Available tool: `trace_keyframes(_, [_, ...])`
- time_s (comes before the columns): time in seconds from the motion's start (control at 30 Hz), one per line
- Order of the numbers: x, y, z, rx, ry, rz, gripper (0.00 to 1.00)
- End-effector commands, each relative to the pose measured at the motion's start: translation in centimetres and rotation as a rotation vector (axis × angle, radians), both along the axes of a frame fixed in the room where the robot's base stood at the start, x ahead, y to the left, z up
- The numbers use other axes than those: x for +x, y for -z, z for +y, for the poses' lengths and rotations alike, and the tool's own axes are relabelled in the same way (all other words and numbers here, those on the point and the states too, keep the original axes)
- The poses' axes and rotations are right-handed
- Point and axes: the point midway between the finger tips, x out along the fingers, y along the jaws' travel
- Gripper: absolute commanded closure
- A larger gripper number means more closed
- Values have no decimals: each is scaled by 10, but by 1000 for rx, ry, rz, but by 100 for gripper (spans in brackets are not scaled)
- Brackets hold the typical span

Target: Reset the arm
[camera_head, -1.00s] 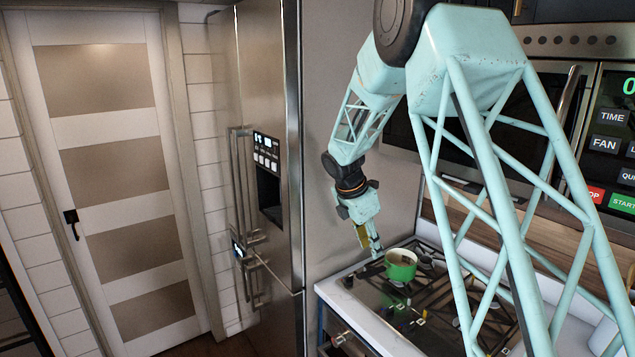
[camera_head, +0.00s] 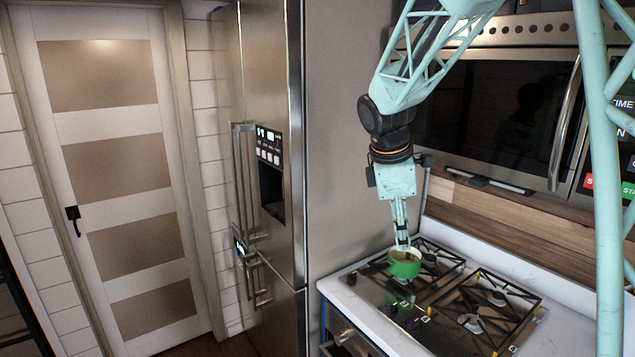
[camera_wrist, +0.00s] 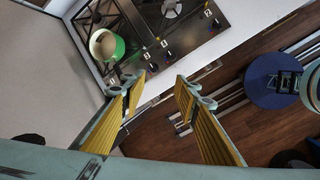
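My gripper (camera_head: 402,240) hangs from my arm in the head view, its fingers overlapping the rim area of a green pot (camera_head: 405,269). In the wrist view my gripper (camera_wrist: 158,88) is open, with two yellow-padded fingers spread apart and nothing between them. The wrist view shows the pot (camera_wrist: 118,50) beyond and to the left of the fingers, apart from them. The pot sits upright on the stove, with a pale brownish inside.
The black gas cooktop (camera_head: 462,305) has several burners and grates. A steel fridge (camera_head: 268,60) stands left of it, and a microwave (camera_head: 500,110) hangs above. The wrist view shows a wooden floor (camera_wrist: 245,130) and a round blue stool seat (camera_wrist: 270,80).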

Motion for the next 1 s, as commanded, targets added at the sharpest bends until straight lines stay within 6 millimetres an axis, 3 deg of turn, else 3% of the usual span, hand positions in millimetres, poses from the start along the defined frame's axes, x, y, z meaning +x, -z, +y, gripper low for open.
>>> trace_keyframes(0.43, [-80, -31, -10, 97, 237, -68, 71])
trace_keyframes(1.0, [-184, -50, -17, 227, 536, -141, 71])
